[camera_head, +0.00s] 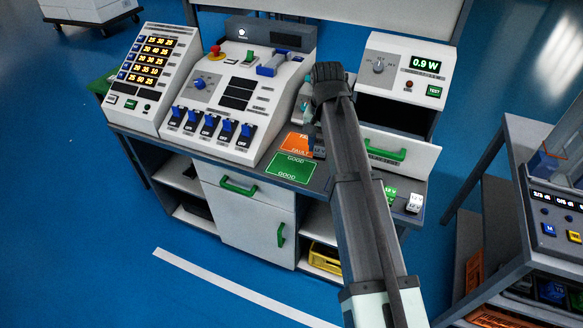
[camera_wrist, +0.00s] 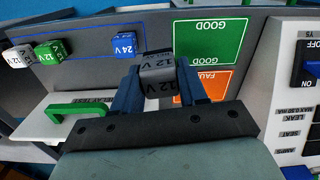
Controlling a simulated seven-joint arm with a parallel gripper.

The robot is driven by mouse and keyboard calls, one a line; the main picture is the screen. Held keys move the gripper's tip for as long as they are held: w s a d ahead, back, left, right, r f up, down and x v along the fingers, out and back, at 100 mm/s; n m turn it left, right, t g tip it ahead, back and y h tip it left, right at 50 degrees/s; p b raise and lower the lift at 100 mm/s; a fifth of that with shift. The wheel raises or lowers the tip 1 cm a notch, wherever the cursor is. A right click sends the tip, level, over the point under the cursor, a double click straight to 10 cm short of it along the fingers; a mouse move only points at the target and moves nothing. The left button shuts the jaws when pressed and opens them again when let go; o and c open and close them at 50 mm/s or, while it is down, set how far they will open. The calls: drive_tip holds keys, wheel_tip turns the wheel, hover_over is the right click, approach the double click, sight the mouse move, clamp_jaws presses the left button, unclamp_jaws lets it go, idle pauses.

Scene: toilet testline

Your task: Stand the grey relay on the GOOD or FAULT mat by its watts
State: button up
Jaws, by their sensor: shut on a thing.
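In the wrist view a grey relay (camera_wrist: 158,67) marked 12 V sits between the blue fingers of my gripper (camera_wrist: 160,88), which is shut on it. The green GOOD mat (camera_wrist: 208,42) lies just beyond and to the right of it. The orange FAULT mat (camera_wrist: 215,84) is partly hidden behind the right finger. The tester display (camera_head: 425,63) reads 0.9 W.
White (camera_wrist: 16,56), green (camera_wrist: 48,54) and blue (camera_wrist: 128,44) relays stand at the bench's front, left in the wrist view. A switch console (camera_head: 245,95) borders the mats.

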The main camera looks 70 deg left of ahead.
drive_tip(key=shift+s+a+f+m, duration=0.8)
drive_tip(key=shift+s+a, duration=1.8)
drive_tip(key=shift+a, duration=1.7)
drive_tip(key=shift+f, duration=4.6)
drive_tip(key=shift+f, duration=0.15)
drive_tip(key=o, duration=1.2)
drive_tip(key=shift+c, duration=0.2)
wheel_tip(320, 180, up, 12)
